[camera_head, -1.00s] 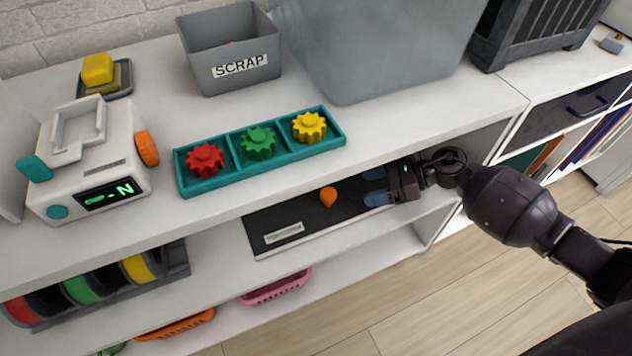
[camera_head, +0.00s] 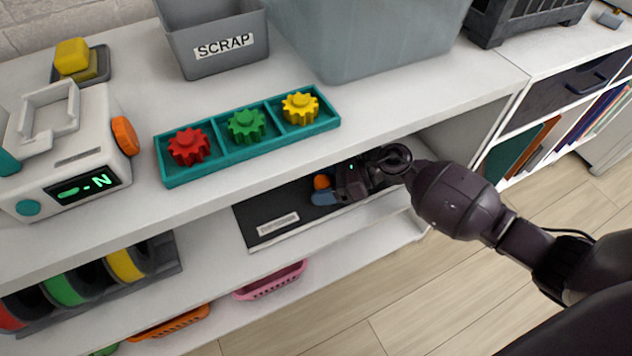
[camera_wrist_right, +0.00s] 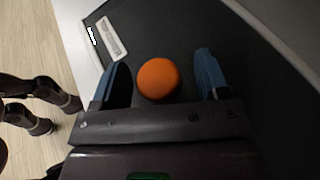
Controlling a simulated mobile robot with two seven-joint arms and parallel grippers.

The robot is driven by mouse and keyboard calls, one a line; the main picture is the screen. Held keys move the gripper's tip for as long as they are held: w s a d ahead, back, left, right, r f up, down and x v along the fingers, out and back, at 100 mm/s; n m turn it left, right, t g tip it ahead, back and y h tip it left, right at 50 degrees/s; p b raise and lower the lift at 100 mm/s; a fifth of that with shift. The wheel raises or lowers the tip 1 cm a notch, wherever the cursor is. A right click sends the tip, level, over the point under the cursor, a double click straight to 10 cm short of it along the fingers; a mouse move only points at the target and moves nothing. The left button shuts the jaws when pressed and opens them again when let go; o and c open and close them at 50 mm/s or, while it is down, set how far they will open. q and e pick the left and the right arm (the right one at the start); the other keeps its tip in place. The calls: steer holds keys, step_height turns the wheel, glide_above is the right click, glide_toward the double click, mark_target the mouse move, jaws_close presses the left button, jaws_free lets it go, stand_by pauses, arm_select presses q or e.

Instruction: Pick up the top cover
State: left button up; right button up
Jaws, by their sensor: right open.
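The orange knob-like piece, which may be the top cover (camera_head: 321,182), stands on a dark mat (camera_head: 252,214) on the shelf under the worktop. In the right wrist view it is a round orange top (camera_wrist_right: 158,79) between two blue fingertips. My right gripper (camera_head: 325,192) is open around it, one finger on each side, with visible gaps. In the right wrist view the right gripper (camera_wrist_right: 160,82) shows both fingers apart. The head view hides part of the orange piece behind the gripper.
The worktop edge overhangs the mat's shelf. On top are a teal tray (camera_head: 172,180) with red, green and yellow gears, a SCRAP bin (camera_head: 212,60) and a white machine (camera_head: 85,150). Spools and orange and pink baskets (camera_head: 270,288) sit lower. Open floor lies at right.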

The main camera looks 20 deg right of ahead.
steer(key=c, duration=1.1)
steer(key=shift+c, duration=0.5)
steer(key=shift+r, duration=0.2)
